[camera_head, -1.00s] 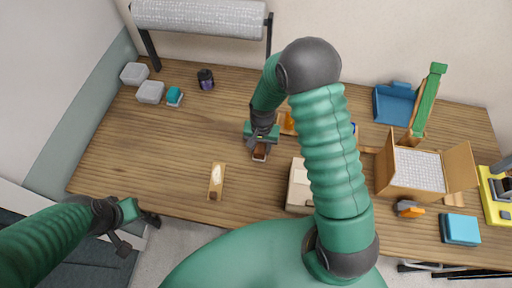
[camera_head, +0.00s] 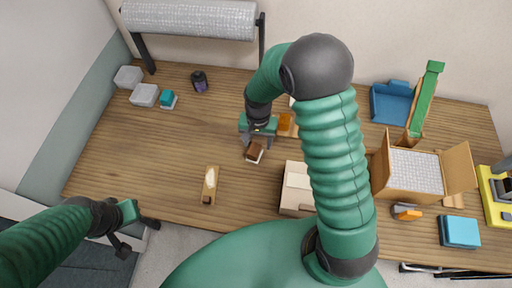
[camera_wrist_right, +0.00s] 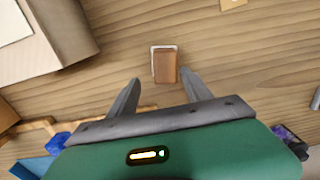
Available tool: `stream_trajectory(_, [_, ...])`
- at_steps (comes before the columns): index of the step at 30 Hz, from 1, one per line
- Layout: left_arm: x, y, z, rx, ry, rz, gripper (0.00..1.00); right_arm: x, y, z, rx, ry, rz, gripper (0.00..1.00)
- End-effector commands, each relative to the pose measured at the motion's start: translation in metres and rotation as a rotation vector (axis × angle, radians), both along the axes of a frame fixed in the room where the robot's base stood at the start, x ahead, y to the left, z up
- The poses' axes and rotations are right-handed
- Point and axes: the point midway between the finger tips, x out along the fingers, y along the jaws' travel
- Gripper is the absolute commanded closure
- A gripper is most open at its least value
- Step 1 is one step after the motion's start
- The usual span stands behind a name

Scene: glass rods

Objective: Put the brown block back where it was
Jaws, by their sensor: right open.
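The brown block (camera_head: 254,151) sits on the wooden table, just in front of my right gripper in the head view. In the right wrist view the brown block (camera_wrist_right: 166,69) lies over a thin white piece whose edge shows at its left and top. My right gripper (camera_head: 257,141) is open. In the wrist view its two fingers (camera_wrist_right: 161,82) are spread, with the block between and just beyond their tips, not held. My left gripper (camera_head: 137,232) is open and empty, off the table's front left edge.
A small wooden board (camera_head: 211,177) with a white piece lies left of the block. A cream box (camera_head: 297,180) stands right of it. An orange piece (camera_head: 285,122) is behind. A cardboard box (camera_head: 413,182) is further right. The table's left middle is clear.

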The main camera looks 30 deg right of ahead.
Motion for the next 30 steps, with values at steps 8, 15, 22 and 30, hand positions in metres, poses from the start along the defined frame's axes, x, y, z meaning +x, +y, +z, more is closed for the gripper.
stream_trajectory(8, [0.0, 0.001, -0.005, 0.0, 0.0, 0.001, 1.0, 0.001, 0.004, 0.064, -0.004, -0.003, 0.004, 0.42])
stream_trajectory(15, [0.0, 0.001, -0.005, 0.0, 0.0, 0.002, 1.0, -0.038, 0.008, 0.085, -0.01, -0.09, 0.233, 0.42])
stream_trajectory(22, [0.0, 0.0, -0.005, 0.0, 0.0, 0.001, 1.0, -0.101, 0.021, 0.09, -0.071, -0.234, 0.622, 0.42])
stream_trajectory(30, [0.0, 0.0, -0.005, 0.0, 0.0, 0.001, 1.0, -0.102, 0.025, 0.089, -0.078, -0.235, 0.645, 0.42])
